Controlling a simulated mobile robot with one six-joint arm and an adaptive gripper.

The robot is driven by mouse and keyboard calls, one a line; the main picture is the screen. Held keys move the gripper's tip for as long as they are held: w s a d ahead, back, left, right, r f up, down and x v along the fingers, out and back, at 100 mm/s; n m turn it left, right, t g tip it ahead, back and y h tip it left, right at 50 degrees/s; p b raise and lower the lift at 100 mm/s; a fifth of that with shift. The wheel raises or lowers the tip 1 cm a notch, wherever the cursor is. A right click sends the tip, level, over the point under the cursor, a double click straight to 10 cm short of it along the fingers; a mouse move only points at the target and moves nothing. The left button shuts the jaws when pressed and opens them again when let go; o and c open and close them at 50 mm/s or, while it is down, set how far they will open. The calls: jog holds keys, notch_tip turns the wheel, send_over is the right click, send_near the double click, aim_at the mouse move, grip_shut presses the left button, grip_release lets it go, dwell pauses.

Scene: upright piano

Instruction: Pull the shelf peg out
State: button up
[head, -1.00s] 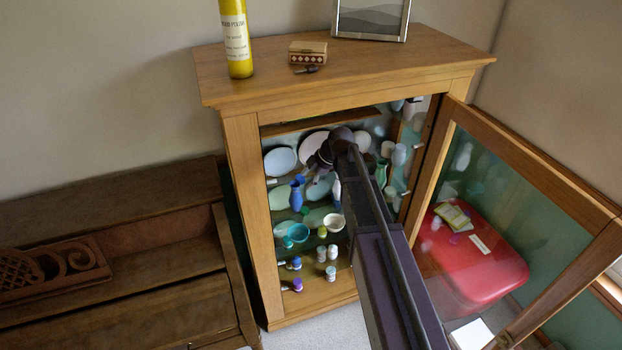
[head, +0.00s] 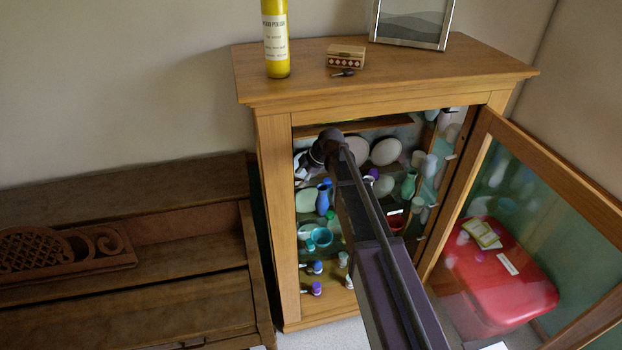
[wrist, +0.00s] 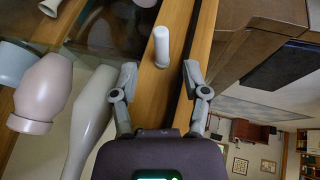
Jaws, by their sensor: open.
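A pale, round-ended shelf peg (wrist: 162,46) sticks out from a wooden upright of the cabinet in the wrist view. My gripper (wrist: 160,75) is open, with one finger on each side of the line to the peg. The peg lies just beyond the fingertips, and nothing is held. In the head view my gripper is inside the open cabinet (head: 275,220), close to its left side wall, and its fingers are largely hidden by my arm.
Vases, bowls and plates crowd the shelves; a blue vase (head: 323,199) stands close to my arm. In the wrist view a pinkish vase (wrist: 42,93) and a tall grey vase (wrist: 92,120) are left of the fingers. The glass door (head: 540,190) stands open at right.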

aim_at(296, 183)
jog(key=shift+b+x, duration=0.6)
jog(key=shift+x, duration=0.5)
grip_shut()
